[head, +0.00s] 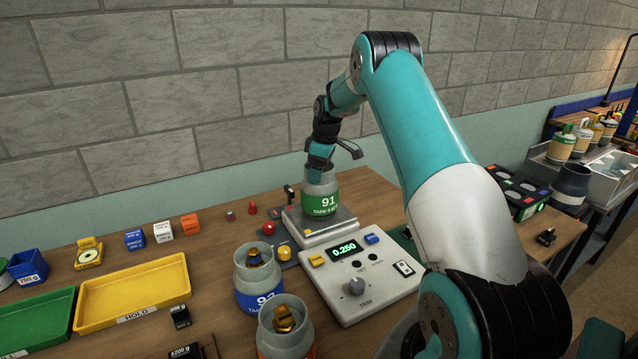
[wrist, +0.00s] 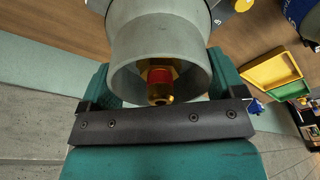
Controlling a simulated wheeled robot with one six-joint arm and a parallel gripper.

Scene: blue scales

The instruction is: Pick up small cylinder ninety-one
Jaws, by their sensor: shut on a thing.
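Small cylinder ninety-one (head: 322,198) is grey with a green band marked "91". It stands upright at the weighing plate (head: 338,228) of the scale; I cannot tell whether it touches the plate or is just clear of it. My gripper (head: 320,160) reaches down to its top and is shut on it. In the wrist view the cylinder's grey collar (wrist: 125,48) sits between the teal fingers, with a brass and red valve (wrist: 160,82) inside it. The finger contact is partly hidden.
The scale's console (head: 362,285) reads 0.250. A blue-banded cylinder (head: 259,283) and an orange-banded cylinder (head: 286,330) stand in front to the left. A yellow tray (head: 135,297) and small weights lie further left. A brick wall rises close behind.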

